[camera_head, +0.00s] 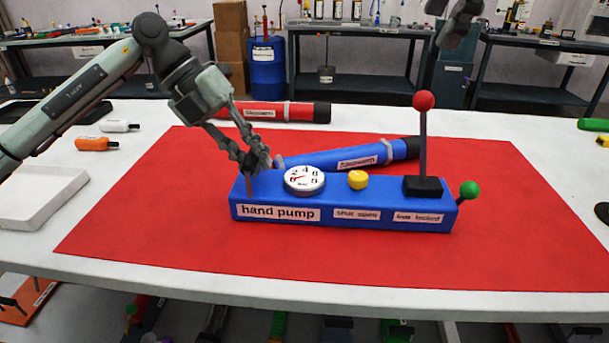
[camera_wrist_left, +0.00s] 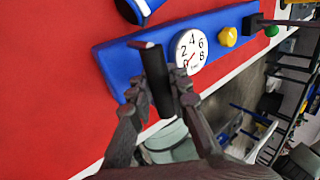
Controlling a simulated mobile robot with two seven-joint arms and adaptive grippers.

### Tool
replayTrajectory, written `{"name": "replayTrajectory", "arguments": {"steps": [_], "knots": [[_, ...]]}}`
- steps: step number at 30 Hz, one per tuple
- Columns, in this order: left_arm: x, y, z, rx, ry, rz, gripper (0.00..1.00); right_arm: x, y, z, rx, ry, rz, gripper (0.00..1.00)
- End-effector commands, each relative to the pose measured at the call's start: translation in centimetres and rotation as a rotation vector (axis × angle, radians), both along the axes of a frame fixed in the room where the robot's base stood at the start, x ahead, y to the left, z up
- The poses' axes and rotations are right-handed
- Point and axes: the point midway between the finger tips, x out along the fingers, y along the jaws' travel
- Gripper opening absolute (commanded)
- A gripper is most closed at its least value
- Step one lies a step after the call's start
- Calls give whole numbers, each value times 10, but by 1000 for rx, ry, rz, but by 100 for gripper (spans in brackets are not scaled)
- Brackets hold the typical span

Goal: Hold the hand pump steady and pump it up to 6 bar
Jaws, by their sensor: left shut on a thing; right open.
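The blue hand pump (camera_head: 345,217) sits on the red mat. My left gripper (camera_head: 257,160) is shut on the dark upright post at the pump's left end; this grip (camera_wrist_left: 157,80) also shows in the left wrist view. The pump's white round gauge (camera_head: 304,180) has a red needle; its exact reading is too small to tell. A yellow knob (camera_head: 358,180) is on top, above a "shut open" label. The pump lever with a red ball (camera_head: 424,100) stands upright. A green-ended lever (camera_head: 469,189) is at the right end. My right gripper (camera_head: 460,22) is open, high, and apart from the pump.
A blue tube (camera_head: 350,156) lies behind the pump on the red mat (camera_head: 150,220). A red tube (camera_head: 270,111) lies further back. A white tray (camera_head: 40,195), an orange-handled tool (camera_head: 92,144) and a white-handled tool (camera_head: 115,126) are at left. The mat's front and right are clear.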

Motion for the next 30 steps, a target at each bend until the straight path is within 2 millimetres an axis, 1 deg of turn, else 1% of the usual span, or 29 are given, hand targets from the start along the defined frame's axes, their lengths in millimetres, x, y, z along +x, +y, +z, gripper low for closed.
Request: {"name": "replayTrajectory", "arguments": {"steps": [1,3,11,24,30], "knots": [[0,0,1,-2,-2,1,0,2,-1,-13,-31,31,-21,52],[0,0,1,-2,-2,1,0,4,-4,-25,-63,59,-46,52],[0,0,1,-2,-2,1,0,8,-7,-47,-97,88,-76,52],[0,-1,1,-2,-2,1,0,26,-4,-107,-94,89,-73,52],[0,-1,1,-2,-2,1,0,32,-3,-125,-93,87,-72,52]]}}
